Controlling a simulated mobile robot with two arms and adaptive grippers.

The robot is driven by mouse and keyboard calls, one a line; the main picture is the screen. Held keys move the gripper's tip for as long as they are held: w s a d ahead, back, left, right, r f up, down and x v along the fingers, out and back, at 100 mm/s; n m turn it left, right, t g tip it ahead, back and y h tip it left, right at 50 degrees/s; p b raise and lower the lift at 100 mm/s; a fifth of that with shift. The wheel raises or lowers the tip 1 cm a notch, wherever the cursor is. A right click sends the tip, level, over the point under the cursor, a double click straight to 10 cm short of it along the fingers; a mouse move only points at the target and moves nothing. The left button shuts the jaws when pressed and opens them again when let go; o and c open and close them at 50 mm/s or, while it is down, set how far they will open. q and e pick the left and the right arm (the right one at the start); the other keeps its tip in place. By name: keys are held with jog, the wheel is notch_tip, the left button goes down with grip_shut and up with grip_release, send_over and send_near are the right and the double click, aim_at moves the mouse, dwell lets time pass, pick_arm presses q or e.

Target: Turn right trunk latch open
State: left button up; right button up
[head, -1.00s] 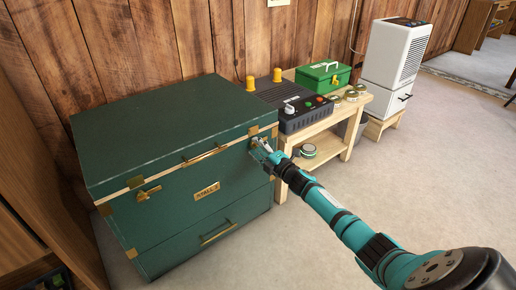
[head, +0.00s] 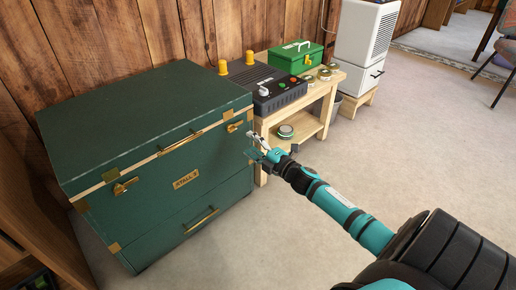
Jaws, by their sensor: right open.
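A green trunk (head: 150,125) with brass corners stands against the wood wall, its lid down. The brass right trunk latch (head: 235,127) is on the upper right of its front, under the lid edge; it is too small to tell its exact turn. A similar left latch (head: 125,187) sits at the front's left. My right gripper (head: 256,143) is open and empty, just right of the right latch and apparently clear of it. My left gripper is out of view.
A wooden bench (head: 325,95) right of the trunk carries a dark control box (head: 280,90), a green toolbox (head: 294,58) and several round tins. A white appliance (head: 365,38) stands beyond. The carpet (head: 400,150) at right is clear.

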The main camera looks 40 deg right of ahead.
jog(key=s, duration=0.2)
jog(key=shift+s+d, duration=0.1)
jog(key=shift+s, duration=0.2)
dwell(0.3)
